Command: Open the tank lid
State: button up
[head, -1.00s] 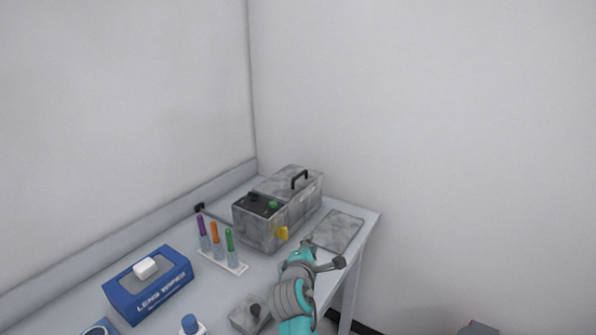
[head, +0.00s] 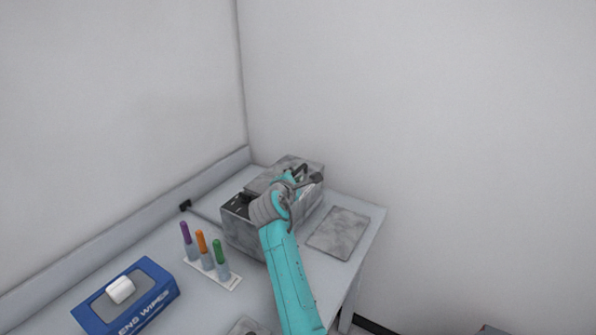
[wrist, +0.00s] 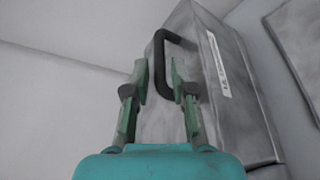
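The tank is a mottled grey box (head: 239,235) at the back of the table, with a grey lid (head: 264,181) on top that looks closed. The lid bears a black arched handle, clear in the wrist view (wrist: 171,37) and mostly hidden by my arm in the head view. My gripper (wrist: 160,64) is open, its two green fingers apart and pointing at the lid. In the head view my gripper (head: 304,180) is over the tank.
A rack (head: 226,281) with purple, orange and green-capped tubes stands left of the tank. A blue lens wipes box (head: 151,300) is at the front left. A flat grey plate (head: 340,232) lies right of the tank by the table edge. Walls stand behind.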

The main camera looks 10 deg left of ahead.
aim_at(297, 173)
jog(key=shift+x, duration=2.2)
grip_shut()
